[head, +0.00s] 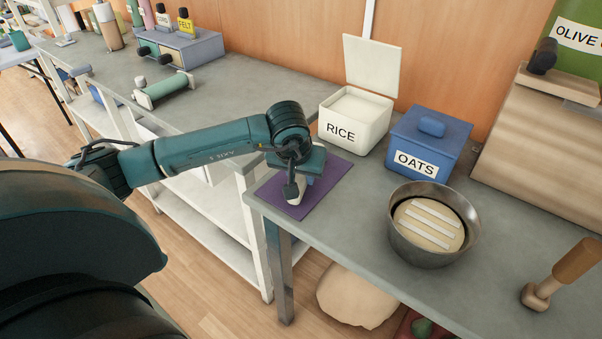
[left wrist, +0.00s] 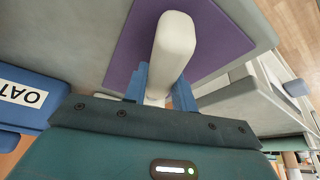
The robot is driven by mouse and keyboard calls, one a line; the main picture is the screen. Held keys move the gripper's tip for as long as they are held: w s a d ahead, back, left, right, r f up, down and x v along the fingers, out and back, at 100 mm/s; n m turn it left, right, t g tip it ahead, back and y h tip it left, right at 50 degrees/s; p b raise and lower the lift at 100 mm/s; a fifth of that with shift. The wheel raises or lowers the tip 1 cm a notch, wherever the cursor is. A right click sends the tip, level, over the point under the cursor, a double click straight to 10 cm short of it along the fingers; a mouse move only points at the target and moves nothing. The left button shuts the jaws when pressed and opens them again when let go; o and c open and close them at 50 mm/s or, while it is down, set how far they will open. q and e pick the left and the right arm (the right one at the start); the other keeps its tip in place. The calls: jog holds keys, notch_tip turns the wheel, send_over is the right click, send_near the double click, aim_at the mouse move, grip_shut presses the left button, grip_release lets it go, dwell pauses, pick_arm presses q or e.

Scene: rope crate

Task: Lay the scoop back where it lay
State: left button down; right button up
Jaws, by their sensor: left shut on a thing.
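My left gripper (head: 303,183) is over the purple mat (head: 328,176) at the table's left end, pointing down. It is shut on the pale scoop (head: 297,196), mostly hidden by the gripper in the head view. In the left wrist view the blue fingers of the gripper (left wrist: 160,88) are on either side of the scoop (left wrist: 175,42). The scoop's rounded pale end points away from the gripper, over the purple mat (left wrist: 125,50). I cannot tell whether the scoop touches the mat. My right gripper is not in view.
A white rice bin (head: 350,140) with its lid up stands behind the mat. A closed blue oats bin (head: 428,140) is to its right. The mat lies near the table's left edge.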

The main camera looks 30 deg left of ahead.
pick_arm(q)
jog(key=shift+f, duration=0.3)
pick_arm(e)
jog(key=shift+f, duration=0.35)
pick_arm(q)
jog(key=c, duration=1.1)
grip_release()
jog(key=shift+o, duration=0.2)
jog(key=v, duration=0.3)
jog(key=shift+r, duration=0.3)
jog(key=v, duration=0.8)
jog(key=shift+s+r, duration=0.15)
jog(key=shift+r, duration=0.05)
jog(key=shift+s+d+r, duration=0.1)
jog(key=shift+s+r, duration=0.15)
jog(key=shift+r, duration=0.25)
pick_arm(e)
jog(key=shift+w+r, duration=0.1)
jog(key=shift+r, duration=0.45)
